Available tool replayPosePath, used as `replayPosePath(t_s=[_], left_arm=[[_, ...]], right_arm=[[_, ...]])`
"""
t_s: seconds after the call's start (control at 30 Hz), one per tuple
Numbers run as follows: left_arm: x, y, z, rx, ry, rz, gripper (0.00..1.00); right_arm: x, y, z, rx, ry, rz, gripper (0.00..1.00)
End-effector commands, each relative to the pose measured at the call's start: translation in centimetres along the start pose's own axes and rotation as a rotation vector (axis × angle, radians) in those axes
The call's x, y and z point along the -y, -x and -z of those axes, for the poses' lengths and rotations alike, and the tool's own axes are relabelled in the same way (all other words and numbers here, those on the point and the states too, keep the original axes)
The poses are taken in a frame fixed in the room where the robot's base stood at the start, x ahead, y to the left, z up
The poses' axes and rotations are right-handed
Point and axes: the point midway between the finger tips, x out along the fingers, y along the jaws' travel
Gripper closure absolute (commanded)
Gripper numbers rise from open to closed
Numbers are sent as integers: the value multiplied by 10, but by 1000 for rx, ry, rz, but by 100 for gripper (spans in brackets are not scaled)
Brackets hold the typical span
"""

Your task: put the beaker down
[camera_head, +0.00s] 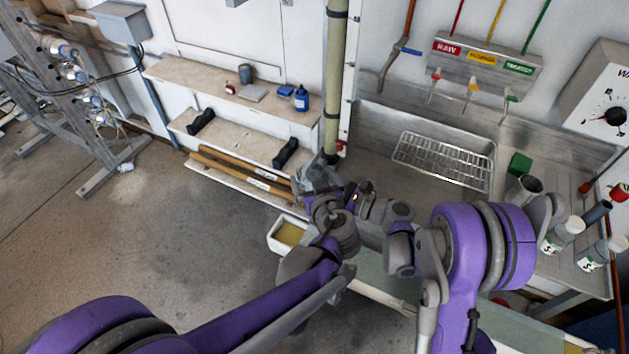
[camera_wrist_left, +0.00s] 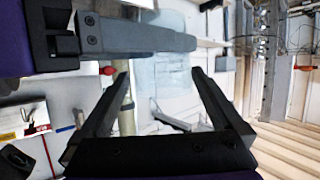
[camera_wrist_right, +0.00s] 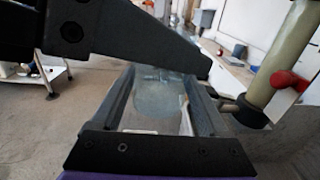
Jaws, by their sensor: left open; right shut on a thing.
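A clear glass beaker (camera_head: 313,177) is held up near the vertical pipe in the head view, partly hidden by my grippers. My right gripper (camera_head: 350,192) is shut on it; the right wrist view shows the beaker (camera_wrist_right: 160,98) between its fingers. My left gripper (camera_head: 322,197) is open close beside the beaker. In the left wrist view the beaker (camera_wrist_left: 165,75) appears beyond and partly between the open fingers. A dark finger crosses the top of each wrist view close to the beaker. The beaker's base and contents are not clear.
A steel sink counter (camera_head: 375,140) at right holds a wire rack (camera_head: 443,160), a green block (camera_head: 520,164), a metal cup (camera_head: 523,187) and white jars (camera_head: 562,232). A pipe (camera_head: 336,80) stands behind the grippers. A shelf (camera_head: 185,75) is left; a white tray (camera_head: 273,243) lies low.

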Motion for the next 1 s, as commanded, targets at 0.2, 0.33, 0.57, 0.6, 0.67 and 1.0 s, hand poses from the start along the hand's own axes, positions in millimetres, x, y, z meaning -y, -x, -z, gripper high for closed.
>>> replayPosePath(t_s=[0.2,0.33,0.57,0.6,0.67,1.0], left_arm=[[0,0,0,0,0,0,11],[0,0,0,0,0,0,34],[-1,1,0,0,0,-2,76],[-1,1,0,0,0,-2,83],[-1,1,0,0,0,-2,89],[0,0,0,0,0,-1,89]], right_arm=[[0,0,0,0,0,0,80],[0,0,0,0,0,0,80],[0,0,0,0,0,-1,80],[0,0,0,0,0,-1,20],[0,0,0,0,0,-1,10],[0,2,0,0,0,1,0]])
